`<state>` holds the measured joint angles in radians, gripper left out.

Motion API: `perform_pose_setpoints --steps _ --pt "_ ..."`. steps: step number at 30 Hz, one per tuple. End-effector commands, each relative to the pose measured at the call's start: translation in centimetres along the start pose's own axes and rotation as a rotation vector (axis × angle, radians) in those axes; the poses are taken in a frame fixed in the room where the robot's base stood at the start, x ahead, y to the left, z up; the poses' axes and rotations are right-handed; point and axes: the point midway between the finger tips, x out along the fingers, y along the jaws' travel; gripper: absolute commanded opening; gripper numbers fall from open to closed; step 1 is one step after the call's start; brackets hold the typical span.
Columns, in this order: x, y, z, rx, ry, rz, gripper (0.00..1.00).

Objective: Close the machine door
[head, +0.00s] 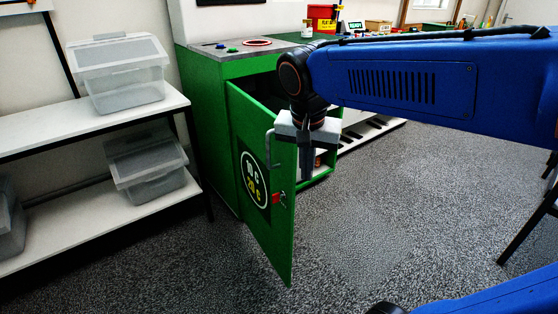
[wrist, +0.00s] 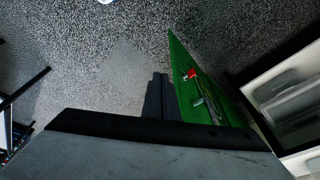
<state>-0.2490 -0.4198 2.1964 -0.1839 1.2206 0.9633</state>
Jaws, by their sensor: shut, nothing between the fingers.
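The green machine (head: 213,120) stands at the middle left of the head view. Its green door (head: 270,235) is hinged at the left and stands open, swung out toward me. The door carries a round black-and-white sign, a grey handle and a red latch with keys (head: 278,198). My gripper (head: 306,178) points down beside the door's free edge, on the cabinet opening's side, with its fingers shut and empty. In the wrist view the shut fingers (wrist: 157,97) lie just left of the door (wrist: 197,90); I cannot tell whether they touch it.
A white shelf (head: 40,135) with lidded clear boxes (head: 118,72) stands left of the machine. The machine's top holds buttons and a red ring. A bench with small items continues behind my arm. The grey speckled floor (head: 380,220) in front is clear.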

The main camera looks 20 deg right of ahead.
Motion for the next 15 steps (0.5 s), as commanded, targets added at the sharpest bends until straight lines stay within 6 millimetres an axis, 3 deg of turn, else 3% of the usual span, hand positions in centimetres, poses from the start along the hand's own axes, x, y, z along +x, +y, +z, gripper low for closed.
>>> perform_pose_setpoints --steps 6,15 --pt "-1.4 -6.0 -2.4 0.255 0.02 0.105 0.0" --pt "-2.5 -13.4 -3.8 0.576 0.113 0.204 0.0"
